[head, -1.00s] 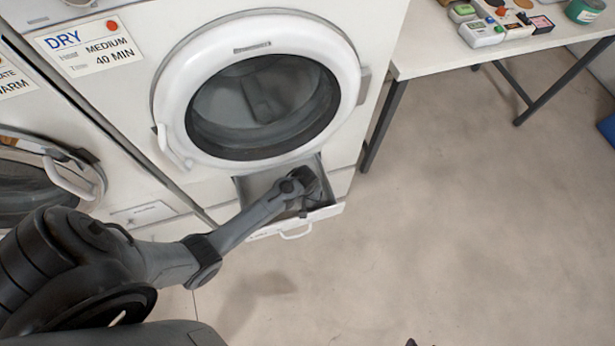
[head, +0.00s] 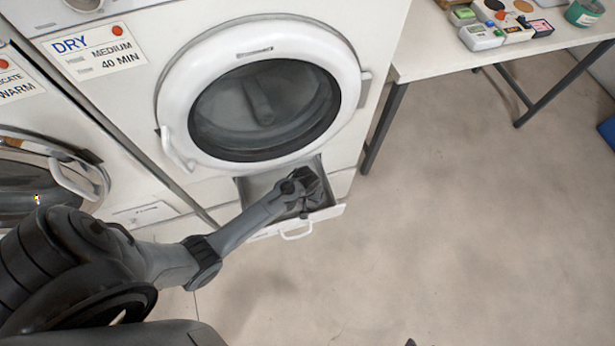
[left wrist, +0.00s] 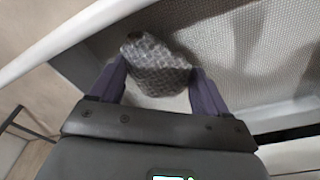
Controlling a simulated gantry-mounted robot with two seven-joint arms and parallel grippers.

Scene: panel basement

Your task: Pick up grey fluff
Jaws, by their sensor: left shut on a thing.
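The grey fluff (left wrist: 155,66) is a mottled grey lump, seen in the left wrist view between the two fingers of my left gripper (left wrist: 156,85). The fingers are shut on it, one on each side. In the head view my left gripper (head: 312,190) reaches down into the open drawer (head: 262,185) below the dryer door; the fluff cannot be made out there. The drawer's mesh floor (left wrist: 245,50) lies close beneath the fluff; I cannot tell whether they touch. My right gripper is not in view.
The round dryer door (head: 170,95) is closed just above the drawer. The drawer's front handle (head: 297,235) faces the floor side. A white table (head: 425,50) with small items stands to the right. The concrete floor (head: 440,230) is clear.

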